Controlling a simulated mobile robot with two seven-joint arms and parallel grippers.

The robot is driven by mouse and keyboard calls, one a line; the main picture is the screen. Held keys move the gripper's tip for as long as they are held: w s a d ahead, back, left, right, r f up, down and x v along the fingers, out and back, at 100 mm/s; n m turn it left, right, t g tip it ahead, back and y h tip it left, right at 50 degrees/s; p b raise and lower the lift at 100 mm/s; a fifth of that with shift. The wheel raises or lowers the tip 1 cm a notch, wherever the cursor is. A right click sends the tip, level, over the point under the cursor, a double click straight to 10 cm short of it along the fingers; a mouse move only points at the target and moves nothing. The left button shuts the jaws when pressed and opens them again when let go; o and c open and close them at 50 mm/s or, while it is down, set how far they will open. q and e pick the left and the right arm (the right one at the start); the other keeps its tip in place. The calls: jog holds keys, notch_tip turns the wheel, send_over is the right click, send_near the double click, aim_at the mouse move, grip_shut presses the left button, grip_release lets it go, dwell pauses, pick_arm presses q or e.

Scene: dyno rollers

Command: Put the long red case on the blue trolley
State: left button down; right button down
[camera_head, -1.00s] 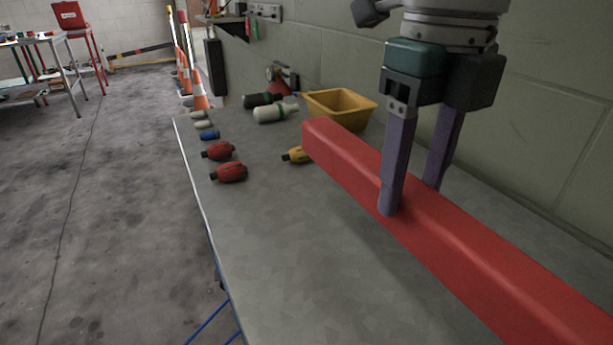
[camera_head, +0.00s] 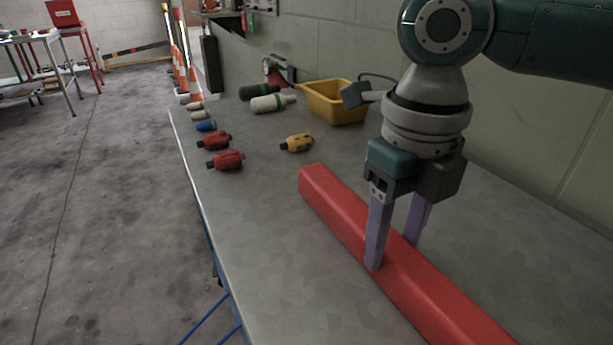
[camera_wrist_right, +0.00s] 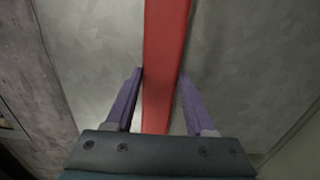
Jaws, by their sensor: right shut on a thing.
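The long red case (camera_head: 335,203) lies lengthwise along the grey table, running from mid-table toward the bottom right, where the frame cuts it off. My right gripper (camera_head: 394,256) straddles it, one purple finger on each side, shut on the case. The right wrist view also shows the red case (camera_wrist_right: 165,50) between the two fingers (camera_wrist_right: 160,85). Whether the case touches the tabletop along its whole length is hard to tell. My left gripper is not in view. I see no trolley that I can name as the blue one.
The grey table (camera_head: 250,230) also bears a yellow bin (camera_head: 335,108), a yellow tool (camera_head: 297,143), two red tools (camera_head: 226,160) and several bottles and rolls near its far end. A wall (camera_head: 540,120) runs along the right. Open floor (camera_head: 100,200) lies to the left.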

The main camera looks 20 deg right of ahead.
aim_at(394, 245)
jog(key=shift+c, duration=1.3)
grip_release()
jog(key=shift+f, duration=0.1)
notch_tip(394, 245, up, 12)
jog(key=p, duration=0.2)
jog(key=shift+r+p, duration=0.2)
jog(key=shift+p, duration=0.2)
